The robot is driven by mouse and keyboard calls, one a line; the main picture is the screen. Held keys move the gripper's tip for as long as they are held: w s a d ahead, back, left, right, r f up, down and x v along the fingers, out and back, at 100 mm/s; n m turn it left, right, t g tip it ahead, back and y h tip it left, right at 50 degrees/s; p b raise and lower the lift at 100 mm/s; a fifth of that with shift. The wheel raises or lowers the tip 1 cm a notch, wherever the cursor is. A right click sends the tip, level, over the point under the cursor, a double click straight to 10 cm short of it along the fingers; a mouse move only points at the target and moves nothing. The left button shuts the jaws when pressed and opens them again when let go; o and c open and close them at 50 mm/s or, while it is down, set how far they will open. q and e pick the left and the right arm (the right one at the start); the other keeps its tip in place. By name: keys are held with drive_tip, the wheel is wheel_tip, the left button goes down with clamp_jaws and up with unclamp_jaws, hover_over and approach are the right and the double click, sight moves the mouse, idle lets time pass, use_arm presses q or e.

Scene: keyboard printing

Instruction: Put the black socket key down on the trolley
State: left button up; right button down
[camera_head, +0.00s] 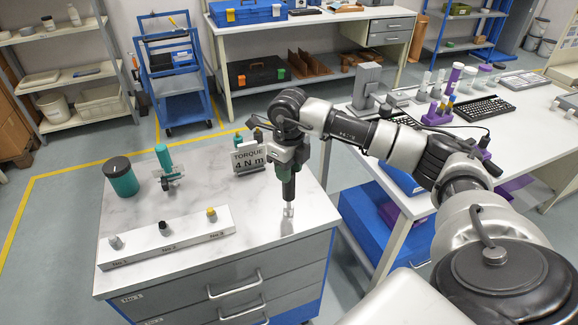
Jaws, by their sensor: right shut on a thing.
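My right gripper (288,155) points down over the right part of the trolley's marbled top (250,215). It is shut on the black socket key (288,187), a dark upright cylinder below the jaws. A small silvery end (288,211) shows at its bottom, close above or on the trolley top; I cannot tell whether it touches. The jaws partly hide the key's upper end. My left gripper is not in view.
A white rack (190,240) with grey, black and yellow pieces stands at the trolley's front. A teal jar (121,181), a teal tool (163,160) and a torque sign (248,160) stand behind. A white bench (440,150) is at right. The trolley top between rack and sign is clear.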

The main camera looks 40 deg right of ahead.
drive_tip(key=shift+f, duration=0.15)
drive_tip(key=c, duration=0.7)
unclamp_jaws()
drive_tip(key=shift+c, duration=0.2)
wheel_tip(320, 180, up, 12)
drive_tip(key=b, duration=0.2)
drive_tip(key=shift+r+b, duration=0.2)
drive_tip(key=shift+b, duration=0.15)
